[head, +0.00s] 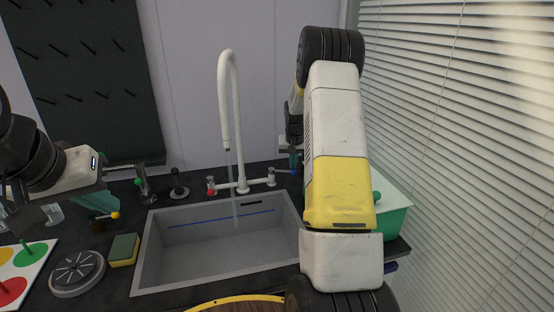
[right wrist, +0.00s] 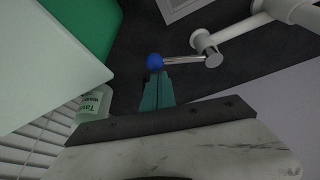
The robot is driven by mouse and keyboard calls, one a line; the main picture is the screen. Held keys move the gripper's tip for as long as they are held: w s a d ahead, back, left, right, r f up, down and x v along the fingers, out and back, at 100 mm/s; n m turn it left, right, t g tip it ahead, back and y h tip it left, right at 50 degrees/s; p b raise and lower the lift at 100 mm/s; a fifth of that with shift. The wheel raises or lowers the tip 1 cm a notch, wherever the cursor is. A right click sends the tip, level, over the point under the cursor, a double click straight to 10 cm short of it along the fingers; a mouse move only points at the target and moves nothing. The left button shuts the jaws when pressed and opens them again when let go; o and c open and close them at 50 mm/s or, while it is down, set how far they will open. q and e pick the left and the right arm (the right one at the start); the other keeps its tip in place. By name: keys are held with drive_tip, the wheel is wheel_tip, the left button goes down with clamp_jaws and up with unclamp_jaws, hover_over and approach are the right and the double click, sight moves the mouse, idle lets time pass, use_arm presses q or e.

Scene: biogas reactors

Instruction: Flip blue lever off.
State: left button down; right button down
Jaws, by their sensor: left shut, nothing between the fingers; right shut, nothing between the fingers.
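The blue lever has a blue ball on a metal rod, at the right of the white tap base; the ball (head: 292,172) shows just left of my right arm. In the right wrist view the blue ball (right wrist: 155,60) sits just beyond the fingertips of my right gripper (right wrist: 157,78). The teal fingers are shut and empty, very close to the ball; I cannot tell if they touch. In the head view my right arm partly hides this gripper (head: 294,158). My left gripper (head: 105,205) is shut and empty, left of the sink.
The white tap (head: 232,110) pours a thin stream into the grey sink (head: 190,262). A red knob (head: 211,190) is at its left. A sponge (head: 124,250) lies left of the sink. A green-and-white box (head: 395,222) stands right, near the window blinds (head: 450,130).

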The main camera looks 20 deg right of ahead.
drive_tip(key=shift+s+a+m, duration=0.15)
drive_tip(key=shift+s+m, duration=0.2)
drive_tip(key=shift+m, duration=0.15)
drive_tip(key=shift+s+a+m+h, duration=0.45)
drive_tip(key=shift+s+m, duration=0.2)
drive_tip(key=shift+m, duration=0.35)
drive_tip(key=s+m, duration=0.1)
drive_tip(key=s+a+m+g+h, duration=0.1)
drive_tip(key=m, duration=0.1)
drive_tip(key=shift+a+m, duration=0.3)
drive_tip(key=m, duration=0.1)
drive_tip(key=s+a+m+g, duration=0.1)
drive_tip(key=shift+a+m+h, duration=0.25)
drive_tip(key=shift+m, duration=0.05)
drive_tip(key=a+m, duration=0.1)
drive_tip(key=a+m+g, duration=0.1)
drive_tip(key=shift+s+a+m, duration=0.2)
drive_tip(key=shift+s+m, duration=0.2)
drive_tip(key=shift+a, duration=0.15)
